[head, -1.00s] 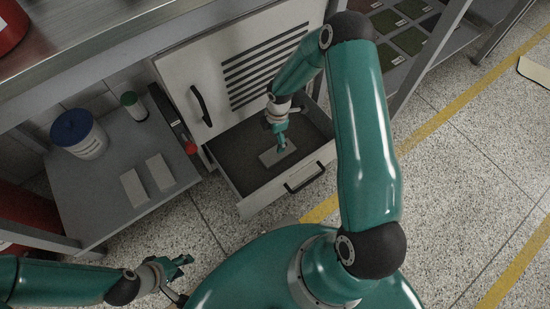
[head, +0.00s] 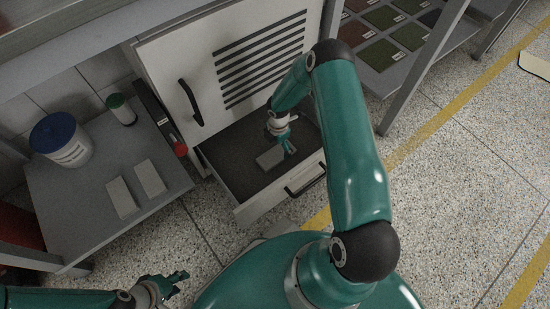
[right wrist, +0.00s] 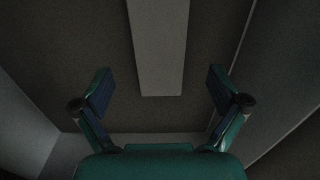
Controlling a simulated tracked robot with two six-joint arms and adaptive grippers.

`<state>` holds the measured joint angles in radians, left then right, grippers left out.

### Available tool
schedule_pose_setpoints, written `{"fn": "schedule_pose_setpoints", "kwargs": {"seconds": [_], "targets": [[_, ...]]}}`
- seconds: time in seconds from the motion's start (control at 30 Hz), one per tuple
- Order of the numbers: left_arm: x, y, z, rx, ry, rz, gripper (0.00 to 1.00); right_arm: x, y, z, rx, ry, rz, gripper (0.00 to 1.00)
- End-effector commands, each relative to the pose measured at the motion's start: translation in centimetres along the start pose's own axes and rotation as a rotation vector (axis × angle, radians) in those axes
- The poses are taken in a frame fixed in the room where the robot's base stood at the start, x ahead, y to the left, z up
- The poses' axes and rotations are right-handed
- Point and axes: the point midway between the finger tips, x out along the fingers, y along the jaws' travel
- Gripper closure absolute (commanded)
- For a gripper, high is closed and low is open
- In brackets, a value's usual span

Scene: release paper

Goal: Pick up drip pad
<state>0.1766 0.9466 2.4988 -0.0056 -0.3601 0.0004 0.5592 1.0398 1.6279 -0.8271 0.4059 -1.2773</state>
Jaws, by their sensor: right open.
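A flat grey rectangular pad, which I take for the drip pad (head: 267,159), lies on the dark floor of the open drawer (head: 238,178). My right gripper (head: 289,149) is inside the drawer at the pad's right end and hides part of it in the head view. In the right wrist view, my right gripper (right wrist: 160,82) is open, with one finger on each side of the pad (right wrist: 160,55) and a gap to both edges. Whether the fingers are at the pad's height I cannot tell. My left gripper (head: 178,282) is low at the left, away from the drawer; its jaws are unclear.
Two similar grey slabs (head: 136,187) lie on the grey shelf (head: 85,205) at the left, near a blue-lidded white tub (head: 63,142) and a green-capped container (head: 122,110). The drawer walls stand close around my right gripper. A white vented door (head: 200,70) rises behind.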

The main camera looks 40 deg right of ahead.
Motion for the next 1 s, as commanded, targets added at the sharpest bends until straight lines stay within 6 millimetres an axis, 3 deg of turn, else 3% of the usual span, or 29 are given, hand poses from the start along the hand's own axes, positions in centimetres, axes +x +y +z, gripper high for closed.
{"fn": "schedule_pose_setpoints", "kwargs": {"seconds": [0.17,0.43,0.73,1.0], "targets": [[0.8,-0.3,0.0,0.0,0.0,0.0,0.6,1.3,0.0,0.0,0.001,0.0,0.0,0.02],[2.8,-1.0,0.0,0.0,0.0,0.0,0.6,5.0,0.0,0.0,0.0,0.0,-0.001,0.02],[2.8,-1.0,0.0,0.0,0.0,0.0,0.6,5.3,0.1,0.0,0.001,-0.001,0.001,0.02],[2.8,-1.0,0.0,0.0,0.0,0.0,0.6,5.3,0.1,0.0,0.001,0.0,0.0,0.47]]}}
